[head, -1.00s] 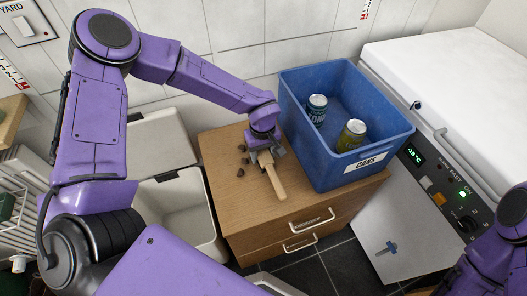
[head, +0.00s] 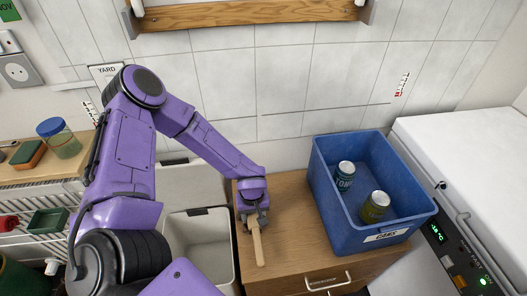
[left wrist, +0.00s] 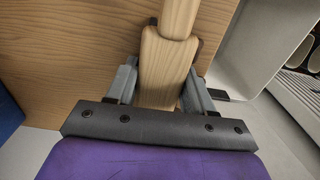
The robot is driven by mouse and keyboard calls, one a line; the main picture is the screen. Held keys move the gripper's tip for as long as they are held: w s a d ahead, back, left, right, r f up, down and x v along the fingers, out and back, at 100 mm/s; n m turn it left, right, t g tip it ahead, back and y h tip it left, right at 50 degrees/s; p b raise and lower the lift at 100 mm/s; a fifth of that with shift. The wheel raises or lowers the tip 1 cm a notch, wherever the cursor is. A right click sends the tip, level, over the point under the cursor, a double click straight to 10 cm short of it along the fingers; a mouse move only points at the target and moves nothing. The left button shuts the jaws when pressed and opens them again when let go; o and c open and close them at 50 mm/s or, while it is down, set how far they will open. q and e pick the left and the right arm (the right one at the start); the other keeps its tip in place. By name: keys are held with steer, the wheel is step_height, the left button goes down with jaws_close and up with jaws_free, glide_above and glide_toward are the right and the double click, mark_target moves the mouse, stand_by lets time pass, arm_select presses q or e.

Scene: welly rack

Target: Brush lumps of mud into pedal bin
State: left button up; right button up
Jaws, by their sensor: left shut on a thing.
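My left gripper (head: 254,214) is shut on a wooden brush (head: 258,246), whose pale handle points toward the front of the wooden cabinet top (head: 290,215). The brush also shows between the jaws in the left wrist view (left wrist: 165,70). They are at the cabinet's left edge, beside the pale pedal bin (head: 232,255), which stands open with its lid (head: 195,186) raised behind. The bin's rim shows at right in the left wrist view (left wrist: 232,62). I cannot make out any mud lumps for sure; small dark bits show by the brush. My right gripper is out of view.
A blue crate (head: 340,215) with two cans (head: 345,174) stands on the cabinet's right side. A white chest freezer (head: 470,150) is at the far right. A shelf with a jar (head: 60,140) is at the left. A wooden rail (head: 250,14) is on the wall above.

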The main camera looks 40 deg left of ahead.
arm_select(q)
steer(key=shift+s+a, duration=0.2)
steer(key=s+a+p, duration=0.1)
steer(key=p, duration=0.1)
steer(key=s+a+r+p, duration=0.1)
steer(key=s+p, duration=0.1)
steer(key=shift+a+r, duration=0.2)
steer(key=shift+a, duration=0.1)
steer(key=s+a+p, duration=0.1)
steer(key=s+a+f+p, duration=0.1)
steer(key=s+a, duration=0.1)
steer(key=shift+s+a, duration=0.2)
steer(key=shift+s, duration=0.1)
step_height(320, 180, up, 7)
steer(key=p, duration=0.8)
